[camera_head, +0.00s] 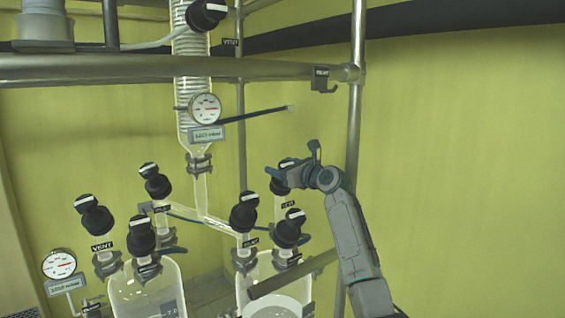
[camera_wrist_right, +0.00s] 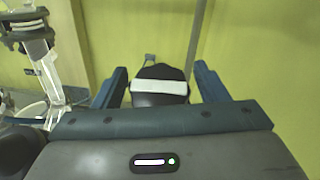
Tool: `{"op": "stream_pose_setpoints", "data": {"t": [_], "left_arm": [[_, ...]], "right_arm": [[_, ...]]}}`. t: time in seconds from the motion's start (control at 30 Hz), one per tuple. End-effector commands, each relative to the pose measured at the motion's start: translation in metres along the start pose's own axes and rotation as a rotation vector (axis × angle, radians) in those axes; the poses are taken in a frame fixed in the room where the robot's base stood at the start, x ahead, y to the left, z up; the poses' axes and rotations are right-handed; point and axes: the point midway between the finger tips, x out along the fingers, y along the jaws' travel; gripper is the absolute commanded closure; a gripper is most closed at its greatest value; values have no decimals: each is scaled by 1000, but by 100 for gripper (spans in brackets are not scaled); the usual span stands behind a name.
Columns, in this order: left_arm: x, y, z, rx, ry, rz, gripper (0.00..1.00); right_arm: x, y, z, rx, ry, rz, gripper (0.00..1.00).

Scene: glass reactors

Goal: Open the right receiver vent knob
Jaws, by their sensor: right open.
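The right receiver vent knob is black with a white bar, seen in the head view (camera_head: 281,181) above a small VENT label, partly hidden by my gripper. My right gripper (camera_head: 291,161) is open at this knob. In the right wrist view the knob (camera_wrist_right: 159,97) lies between the two blue fingers of my right gripper (camera_wrist_right: 160,84), its white bar running nearly across from finger to finger. A narrow gap shows on each side, so the fingers look apart from it. My left gripper is not in view.
Other black knobs with white bars (camera_head: 243,217) (camera_head: 290,231) stand close by on the glassware. The right receiver flask (camera_head: 262,272) is below, and a vertical steel post (camera_head: 355,120) rises behind the gripper. A gauge (camera_head: 204,108) hangs on the column. The yellow wall right is clear.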

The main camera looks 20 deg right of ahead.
Motion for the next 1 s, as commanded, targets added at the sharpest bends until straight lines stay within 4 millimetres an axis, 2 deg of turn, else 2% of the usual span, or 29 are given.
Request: {"op": "stream_pose_setpoints", "data": {"t": [0.3, 0.53, 1.0], "left_arm": [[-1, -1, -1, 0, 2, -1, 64], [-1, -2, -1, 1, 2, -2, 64], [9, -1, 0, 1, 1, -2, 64]], "right_arm": [[2, 0, 0, -1, -1, 0, 33], [2, 0, 0, 0, 0, 0, 78], [2, 2, -1, -66, 0, 124, 78]]}}
